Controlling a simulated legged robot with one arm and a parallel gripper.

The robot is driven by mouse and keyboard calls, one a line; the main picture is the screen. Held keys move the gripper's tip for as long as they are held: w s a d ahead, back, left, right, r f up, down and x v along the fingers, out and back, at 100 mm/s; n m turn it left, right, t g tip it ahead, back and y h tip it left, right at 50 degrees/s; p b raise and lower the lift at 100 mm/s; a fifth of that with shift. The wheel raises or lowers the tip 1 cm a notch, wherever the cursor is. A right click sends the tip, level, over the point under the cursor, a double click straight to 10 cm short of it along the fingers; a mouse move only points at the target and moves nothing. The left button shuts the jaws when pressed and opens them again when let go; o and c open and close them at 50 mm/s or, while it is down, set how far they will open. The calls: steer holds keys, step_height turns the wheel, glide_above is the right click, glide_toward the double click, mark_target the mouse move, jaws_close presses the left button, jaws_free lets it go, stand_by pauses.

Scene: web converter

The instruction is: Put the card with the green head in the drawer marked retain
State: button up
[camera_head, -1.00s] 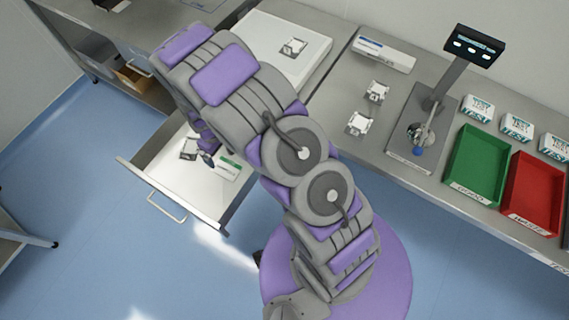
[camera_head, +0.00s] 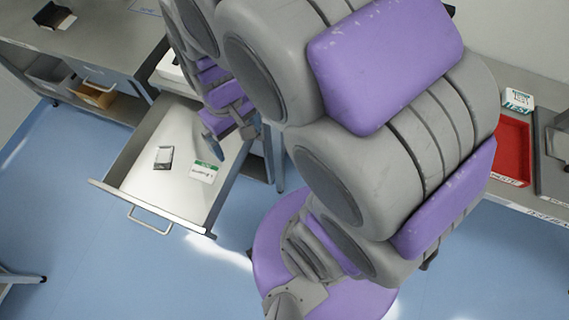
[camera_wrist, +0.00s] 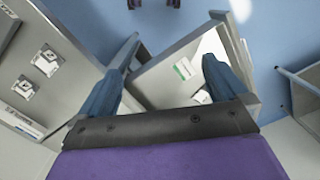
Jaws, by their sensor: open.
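The card with the green head (camera_head: 203,172) lies flat on the floor of the open drawer (camera_head: 178,128), near its right side. It also shows in the wrist view (camera_wrist: 184,69), inside the drawer (camera_wrist: 155,84). My gripper (camera_head: 238,142) is above the back right part of the drawer, apart from the card. In the wrist view my gripper (camera_wrist: 162,66) has its two blue fingers spread with nothing between them. No drawer marking is readable.
A red tray (camera_head: 512,150) stands on the bench at right. Small white items (camera_wrist: 46,60) sit on a surface in the wrist view. Blue floor is clear before the drawer.

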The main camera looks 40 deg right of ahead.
steer(key=s+d+r+m, duration=0.1)
steer(key=s+r, duration=0.1)
steer(key=s, duration=0.5)
steer(key=s+d+r+m, duration=0.1)
steer(key=s+r, duration=0.2)
steer(key=s, duration=0.4)
steer(key=shift+d+g, duration=0.3)
